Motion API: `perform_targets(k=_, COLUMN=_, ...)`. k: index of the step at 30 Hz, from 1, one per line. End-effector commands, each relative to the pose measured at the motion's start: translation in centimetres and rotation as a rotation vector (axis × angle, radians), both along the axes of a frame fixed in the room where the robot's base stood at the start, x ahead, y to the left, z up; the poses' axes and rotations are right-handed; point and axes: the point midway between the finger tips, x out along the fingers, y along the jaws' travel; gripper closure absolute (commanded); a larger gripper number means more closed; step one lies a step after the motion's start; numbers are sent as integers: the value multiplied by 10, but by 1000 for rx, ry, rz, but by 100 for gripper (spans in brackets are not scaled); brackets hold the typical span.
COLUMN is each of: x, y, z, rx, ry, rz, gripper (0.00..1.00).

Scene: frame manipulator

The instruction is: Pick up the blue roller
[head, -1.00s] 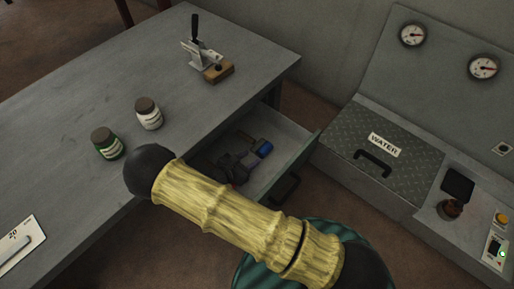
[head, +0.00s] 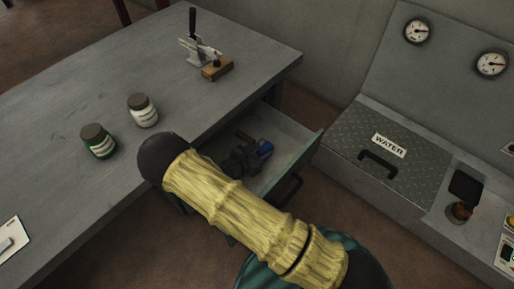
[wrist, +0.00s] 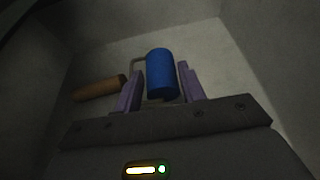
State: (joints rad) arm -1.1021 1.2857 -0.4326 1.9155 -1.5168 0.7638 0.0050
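The blue roller (head: 265,149) lies inside the open drawer (head: 303,142) of the table. In the wrist view its blue cylinder (wrist: 161,73) shows with a thin metal frame and a brown handle (wrist: 98,89) to the left. My gripper (wrist: 160,80) is open, with one purple finger on each side of the blue cylinder. A narrow gap shows at the left finger; at the right finger I cannot tell whether it touches. In the head view my gripper (head: 245,158) is dark and low in the drawer, partly hidden by my arm.
Drawer walls stand close around my gripper. The table (head: 70,115) above holds two jars (head: 98,142) and a metal clamp device on a wooden block (head: 217,67).

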Motion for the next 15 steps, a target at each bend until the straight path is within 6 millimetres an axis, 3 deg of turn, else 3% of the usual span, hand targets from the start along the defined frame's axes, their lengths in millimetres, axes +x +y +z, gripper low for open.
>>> perform_targets(k=6, x=17, y=-13, z=-12, rx=2, ry=0, rz=-2, gripper=60)
perform_targets(k=15, x=20, y=-15, z=-10, rx=1, ry=1, rz=0, gripper=60)
